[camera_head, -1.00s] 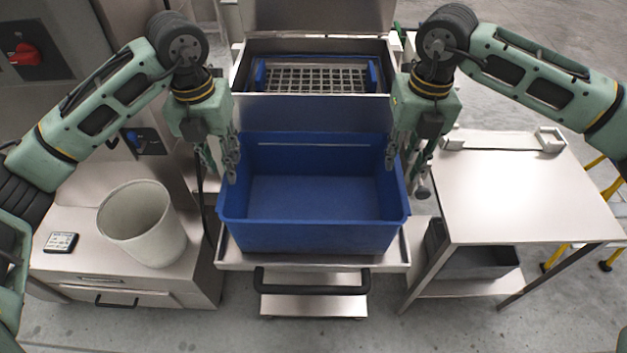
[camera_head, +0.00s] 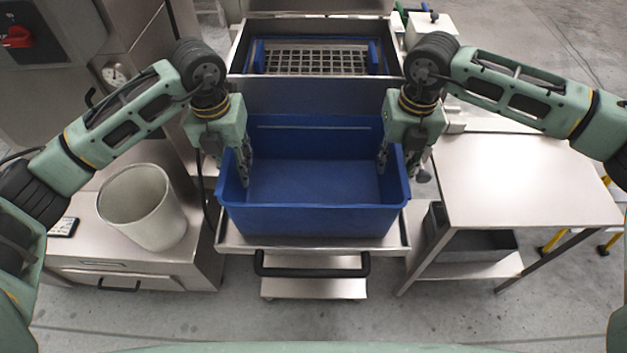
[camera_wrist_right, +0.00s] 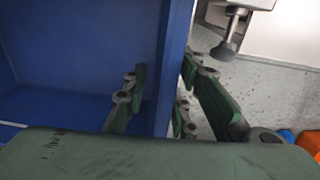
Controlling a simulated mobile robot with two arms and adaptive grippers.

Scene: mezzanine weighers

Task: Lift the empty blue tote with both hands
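The blue tote (camera_head: 310,220) is empty and upright on a steel platform (camera_head: 312,243). My left gripper (camera_head: 235,165) is at the tote's left wall, one finger inside and apart from the wall; its outer finger is mostly hidden. My right gripper (camera_head: 398,160) is at the right wall. In the right wrist view this gripper (camera_wrist_right: 165,100) is open, with one finger inside the tote (camera_wrist_right: 172,70) and one outside. A gap shows between the inner finger and the wall.
A steel hopper with a grate (camera_head: 315,62) stands behind the tote. A pale bin (camera_head: 142,208) stands on a cabinet at left. A steel table (camera_head: 520,180) is at right, with a dark crate (camera_head: 470,240) below. A black handle bar (camera_head: 312,268) is in front.

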